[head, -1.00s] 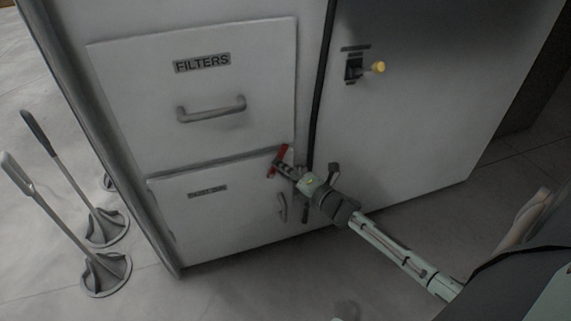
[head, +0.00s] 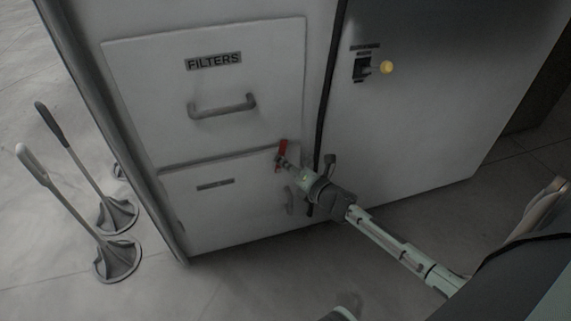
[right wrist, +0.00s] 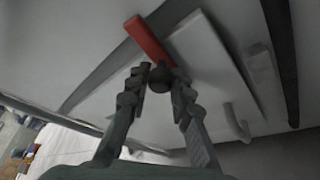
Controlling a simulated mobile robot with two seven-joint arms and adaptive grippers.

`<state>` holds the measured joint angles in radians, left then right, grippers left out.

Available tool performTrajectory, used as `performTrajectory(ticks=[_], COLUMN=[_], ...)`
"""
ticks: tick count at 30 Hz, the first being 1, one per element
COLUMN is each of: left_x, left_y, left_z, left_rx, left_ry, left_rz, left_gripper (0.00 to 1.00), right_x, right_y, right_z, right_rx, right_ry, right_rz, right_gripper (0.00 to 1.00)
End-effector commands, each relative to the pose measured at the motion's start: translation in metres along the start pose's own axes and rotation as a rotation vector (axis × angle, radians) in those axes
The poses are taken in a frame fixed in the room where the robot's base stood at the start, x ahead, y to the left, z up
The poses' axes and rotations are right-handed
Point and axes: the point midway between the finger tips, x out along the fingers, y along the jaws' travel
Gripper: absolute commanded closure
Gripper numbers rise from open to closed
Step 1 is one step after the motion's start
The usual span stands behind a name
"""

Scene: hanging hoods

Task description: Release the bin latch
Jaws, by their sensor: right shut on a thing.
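The red latch (head: 282,152) sits at the top right corner of the lower bin panel (head: 225,215). In the right wrist view the red latch bar (right wrist: 147,40) lies at a slant, with a dark round knob (right wrist: 160,73) at its lower end. My right gripper (head: 287,164) reaches the latch from the lower right in the head view. In the wrist view its fingers (right wrist: 161,77) are on either side of the knob, shut on it. The fingers hide part of the knob.
Above the bin is a FILTERS drawer (head: 150,80) with a grey handle (head: 222,106). A yellow knob (head: 386,67) sticks out of the right-hand panel (head: 440,120). Two long-handled tools (head: 118,258) stand on the floor at left. The floor in front is mostly clear.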

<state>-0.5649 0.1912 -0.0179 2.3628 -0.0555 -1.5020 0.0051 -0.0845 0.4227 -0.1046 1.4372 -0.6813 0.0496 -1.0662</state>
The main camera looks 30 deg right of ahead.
Motion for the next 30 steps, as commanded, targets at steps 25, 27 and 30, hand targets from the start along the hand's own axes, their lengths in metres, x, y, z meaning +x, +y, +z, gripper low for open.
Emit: performTrajectory(ticks=[25,27,30], left_x=[-0.001,-0.001,-0.001], left_y=[0.000,0.000,0.000], left_z=[-0.001,-0.001,0.000], left_rx=[-0.001,-0.001,-0.001], left_ry=[0.002,0.002,0.001], left_rz=[0.001,0.000,0.000], left_gripper=[1.00,1.00,1.00], right_x=[-0.028,-0.043,-0.066], right_y=[-0.001,-0.001,0.000], right_z=[-0.002,-0.002,-0.002], right_rx=[-0.002,-0.002,-0.002], right_ry=[0.004,0.004,0.003], right_rz=[0.000,-0.001,0.000], right_gripper=[0.58,0.58,0.58])
